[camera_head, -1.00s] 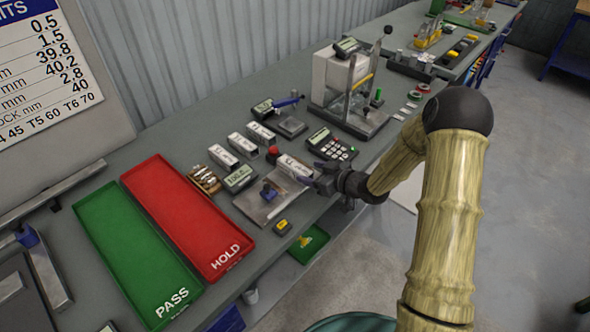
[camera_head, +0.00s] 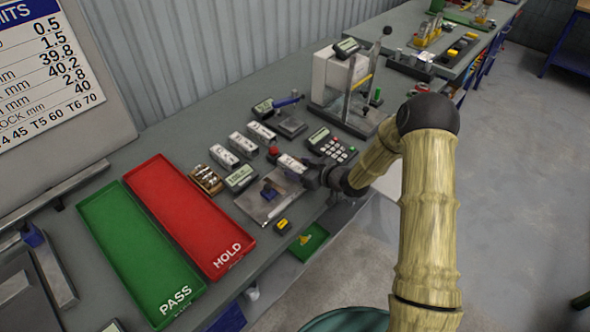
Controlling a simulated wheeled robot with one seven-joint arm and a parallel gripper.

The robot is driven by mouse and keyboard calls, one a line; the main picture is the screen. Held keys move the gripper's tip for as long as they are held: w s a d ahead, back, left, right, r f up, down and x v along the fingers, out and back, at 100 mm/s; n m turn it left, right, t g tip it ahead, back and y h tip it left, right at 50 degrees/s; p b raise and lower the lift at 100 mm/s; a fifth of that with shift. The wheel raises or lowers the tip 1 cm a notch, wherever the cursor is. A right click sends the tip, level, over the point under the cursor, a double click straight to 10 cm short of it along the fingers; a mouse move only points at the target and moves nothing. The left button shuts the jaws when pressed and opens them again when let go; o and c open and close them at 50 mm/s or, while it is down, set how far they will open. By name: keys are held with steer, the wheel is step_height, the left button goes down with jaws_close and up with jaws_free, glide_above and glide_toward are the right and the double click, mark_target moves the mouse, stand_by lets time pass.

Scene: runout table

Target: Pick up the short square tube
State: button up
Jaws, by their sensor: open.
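Several pale, box-shaped pieces that look like short square tubes are on the bench. One tube (camera_head: 289,162) lies right at my gripper, by the edge of a grey plate. Three similar pieces stand in a slanting row behind it: one piece (camera_head: 223,156), a middle piece (camera_head: 242,145) and a far piece (camera_head: 261,132). I cannot tell their lengths apart. My gripper (camera_head: 302,173) is open, low over the bench at the near right end of the closest tube. The dark fingers cover part of that end, and I cannot tell whether they touch it.
A green PASS tray (camera_head: 135,250) and a red HOLD tray (camera_head: 190,215) lie to the left. A grey plate (camera_head: 262,212) with a blue-handled item is just left of my gripper. A keypad device (camera_head: 331,145) and a press-like stand (camera_head: 345,85) are behind and right.

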mark_target(300, 169)
steer(key=c, duration=1.1)
steer(key=shift+r, duration=0.15)
steer(key=shift+c, duration=0.2)
step_height(300, 169, up, 10)
steer(key=b, duration=0.1)
